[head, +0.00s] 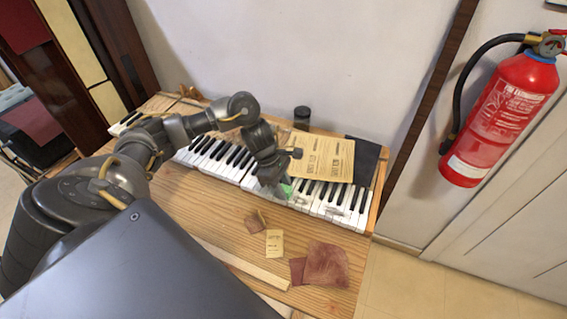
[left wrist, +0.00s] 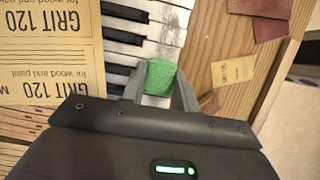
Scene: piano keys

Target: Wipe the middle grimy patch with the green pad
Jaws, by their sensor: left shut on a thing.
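The piano keyboard (head: 205,152) lies along the wooden bench. My left gripper (head: 281,187) is over the front of its white keys, right of the middle. It is shut on the green pad (head: 287,191), which also shows between the fingers in the left wrist view (left wrist: 160,77). The pad is low at the keys; I cannot tell whether it touches them. Grey grime (left wrist: 126,48) marks white keys beyond the pad in the left wrist view. A grey smudge (head: 333,211) shows on keys to the right in the head view. Other grime may be hidden by my gripper. My right gripper is out of view.
Sandpaper sheets (head: 325,156) lie over the back of the keys, near a dark cylinder (head: 302,117). Brown scraps (head: 326,264) and a small label (head: 274,243) lie on the bench in front. A red fire extinguisher (head: 500,115) hangs at the right.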

